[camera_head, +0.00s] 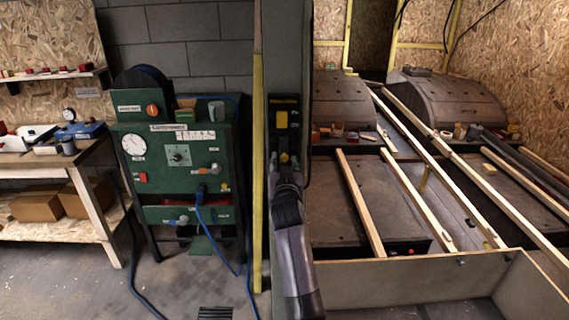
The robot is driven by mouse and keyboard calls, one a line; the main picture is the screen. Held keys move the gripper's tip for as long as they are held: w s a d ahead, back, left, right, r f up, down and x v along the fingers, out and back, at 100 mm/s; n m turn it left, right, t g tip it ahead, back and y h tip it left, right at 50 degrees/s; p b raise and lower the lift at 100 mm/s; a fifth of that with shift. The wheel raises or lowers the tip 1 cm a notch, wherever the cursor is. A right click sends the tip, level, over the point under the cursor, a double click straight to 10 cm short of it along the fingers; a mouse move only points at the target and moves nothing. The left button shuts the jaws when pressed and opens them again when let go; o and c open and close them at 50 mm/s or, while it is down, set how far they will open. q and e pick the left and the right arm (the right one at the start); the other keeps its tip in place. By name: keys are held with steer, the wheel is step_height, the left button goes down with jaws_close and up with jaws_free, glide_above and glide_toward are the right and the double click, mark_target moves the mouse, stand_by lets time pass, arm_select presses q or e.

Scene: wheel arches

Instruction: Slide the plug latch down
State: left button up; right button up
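A dark plate (270,135) is mounted on the upright grey-green post (284,45). It carries a yellow block with black marks (286,118) and, below it, a smaller yellow piece (284,157), which looks like the latch. My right gripper (285,175) points up at the plate, just below the small yellow piece. Its fingers are small and dark here; I cannot tell whether they are open or shut, or whether they touch the yellow piece. My arm hides the post's lower part. My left gripper is not in view.
A green machine (179,176) with dials and a plugged-in blue cable (203,212) stands left of the post. A wooden bench (90,190) is further left. To the right, a low wall (420,282), long timber battens (360,205) and wheel arches (447,97) fill the space.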

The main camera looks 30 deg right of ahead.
steer(key=shift+d+r, duration=0.1)
steer(key=shift+r, duration=0.1)
step_height(320, 180, up, 10)
steer(key=shift+f, duration=0.15)
stand_by(0.4)
